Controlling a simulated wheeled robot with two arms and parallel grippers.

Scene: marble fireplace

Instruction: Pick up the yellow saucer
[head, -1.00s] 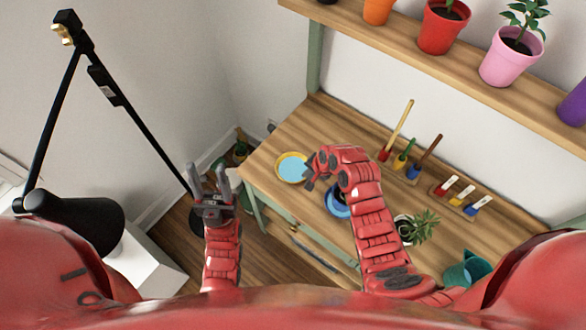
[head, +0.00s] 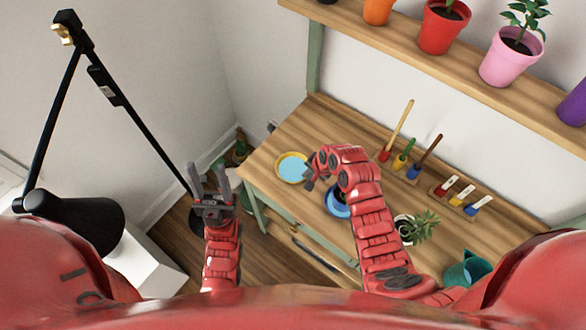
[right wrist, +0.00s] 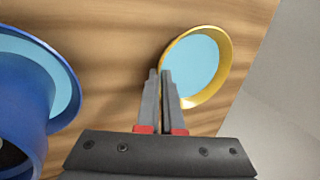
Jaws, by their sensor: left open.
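The yellow saucer (head: 280,174), with a light blue inside, lies on the wooden table near its left end. It also shows in the right wrist view (right wrist: 222,82). My right gripper (right wrist: 162,75) is at the saucer's near-left rim in that view. Its two fingers are close together with a thin gap, and the rim runs in between them at the tips. The saucer looks flat on the tabletop. My left gripper (head: 208,180) is open and empty, off the table's left end.
A blue pot or dish (head: 337,203) stands next to my right gripper, large in the wrist view (right wrist: 35,110). A shelf (head: 400,45) with pots hangs above. A black lamp (head: 75,222) stands left.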

